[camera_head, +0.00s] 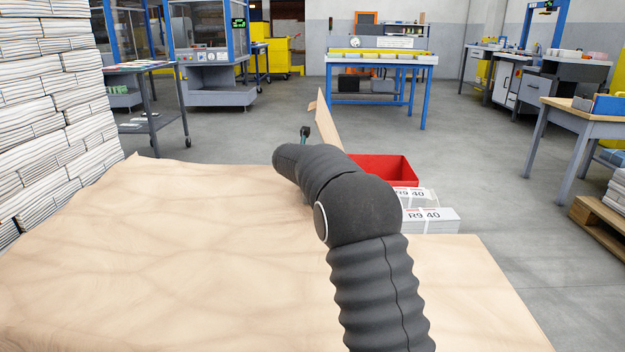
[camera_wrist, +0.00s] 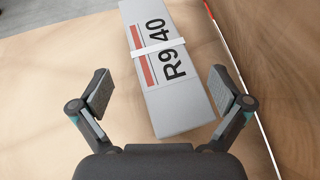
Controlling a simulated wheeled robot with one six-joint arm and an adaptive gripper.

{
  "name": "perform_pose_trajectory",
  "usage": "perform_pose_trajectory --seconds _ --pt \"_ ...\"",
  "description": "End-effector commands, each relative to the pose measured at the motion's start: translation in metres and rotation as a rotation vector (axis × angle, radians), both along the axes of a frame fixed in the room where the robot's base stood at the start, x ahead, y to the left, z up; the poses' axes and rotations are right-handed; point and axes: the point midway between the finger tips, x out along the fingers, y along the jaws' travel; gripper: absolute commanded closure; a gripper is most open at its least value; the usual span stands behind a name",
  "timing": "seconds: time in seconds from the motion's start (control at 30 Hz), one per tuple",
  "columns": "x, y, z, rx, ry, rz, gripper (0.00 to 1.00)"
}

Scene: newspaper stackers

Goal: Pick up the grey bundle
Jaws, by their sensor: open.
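A grey bundle (camera_wrist: 185,100) with a white strap, red stripes and the print "R9 40" lies on the brown paper-covered surface in the wrist view. My gripper (camera_wrist: 158,92) is open, with one finger on each side of the bundle's near end and visible space between them and it. In the head view two bundles marked "R9 40" show at the right of my arm: a front grey one (camera_head: 432,220) and a whiter one (camera_head: 412,194) behind it.
The brown paper-covered table (camera_head: 150,270) fills the foreground and is largely clear. A red bin (camera_head: 385,168) stands just behind the bundles. A tall stack of newspapers (camera_head: 55,100) stands at the left. A blue-legged table (camera_head: 380,62) is farther back across open grey floor.

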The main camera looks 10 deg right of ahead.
Motion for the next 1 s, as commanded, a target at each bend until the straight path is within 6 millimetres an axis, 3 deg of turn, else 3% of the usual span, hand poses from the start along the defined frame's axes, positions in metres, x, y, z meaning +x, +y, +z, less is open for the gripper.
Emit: perform_pose_trajectory --seconds 0.3,0.63,1.0 --pt "0.033 -0.014 -0.016 -0.001 0.001 0.0 0.0" --pt "0.036 -0.016 -0.018 0.0 0.001 0.0 0.0" --pt "0.037 -0.015 -0.015 0.0 -0.003 0.002 0.9"
